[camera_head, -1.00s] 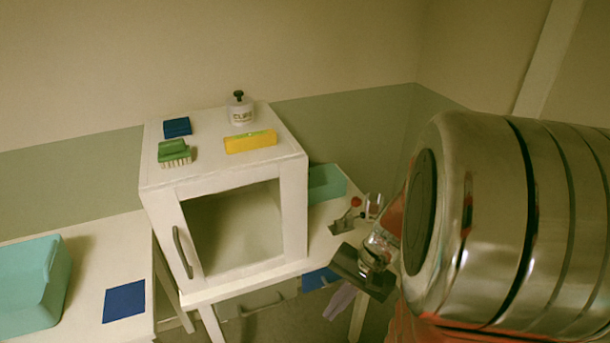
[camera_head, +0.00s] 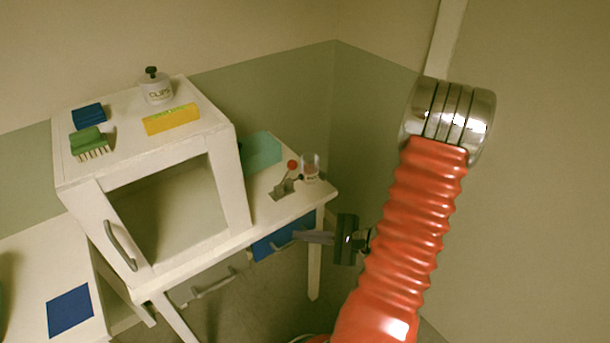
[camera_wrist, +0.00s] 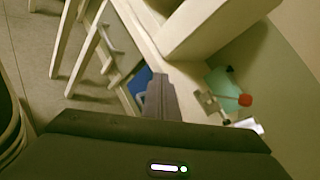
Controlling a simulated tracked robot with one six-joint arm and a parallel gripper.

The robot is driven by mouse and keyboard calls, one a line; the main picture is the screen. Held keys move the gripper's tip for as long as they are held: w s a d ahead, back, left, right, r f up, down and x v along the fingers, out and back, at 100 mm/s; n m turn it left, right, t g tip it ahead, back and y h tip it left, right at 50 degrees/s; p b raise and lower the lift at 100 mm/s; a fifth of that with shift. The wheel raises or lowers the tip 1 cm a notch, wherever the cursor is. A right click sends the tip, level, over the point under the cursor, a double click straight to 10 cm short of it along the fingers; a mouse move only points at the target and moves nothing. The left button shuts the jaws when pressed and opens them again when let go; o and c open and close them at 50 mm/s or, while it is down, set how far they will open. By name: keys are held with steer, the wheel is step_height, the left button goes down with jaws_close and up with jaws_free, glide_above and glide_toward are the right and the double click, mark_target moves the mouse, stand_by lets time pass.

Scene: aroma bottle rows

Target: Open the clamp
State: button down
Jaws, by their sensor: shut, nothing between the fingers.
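The clamp (camera_head: 286,181) stands on the right part of the white table, a small grey metal piece with a red-tipped lever. In the wrist view the clamp (camera_wrist: 217,104) is right of my fingers, its red knob (camera_wrist: 245,100) clearly visible. My gripper (camera_head: 304,237) is in front of the table, near the blue drawer front and lower than the clamp, apart from it. My gripper's fingers (camera_wrist: 161,93) are together and empty in the wrist view. Whether the clamp's jaw is open or shut is too small to tell.
A clear jar (camera_head: 310,170) stands just right of the clamp. The white cabinet (camera_head: 238,190) rises to the left. A blue drawer (camera_head: 284,236) sits under the tabletop. Free floor lies below.

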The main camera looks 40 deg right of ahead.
steer(key=w+d+r+m+t+h, duration=0.1)
steer(key=d+r+m+t+h, duration=0.1)
steer(key=d+h, duration=0.7)
steer(key=d+m+t, duration=0.1)
steer(key=d+t, duration=0.1)
steer(key=d, duration=0.4)
steer(key=shift+w+r+m+t, duration=0.15)
steer(key=shift+w+m+t, duration=0.1)
steer(key=shift+m+t, duration=0.05)
steer(key=shift+w, duration=0.1)
glide_toward(288, 172)
steer(key=d, duration=0.1)
steer(key=w+d, duration=0.1)
steer(key=d, duration=0.1)
steer(key=d+f, duration=0.1)
steer(key=d, duration=0.1)
steer(key=shift+w+d+f, duration=0.15)
steer(key=shift+d, duration=0.1)
steer(key=w, duration=0.1)
steer(key=w+a+r, duration=0.1)
steer(key=shift+w+r, duration=0.15)
steer(key=shift+w, duration=0.2)
steer(key=shift+w+a+r, duration=0.2)
steer(key=shift+w+a, duration=0.1)
steer(key=shift+w, duration=0.1)
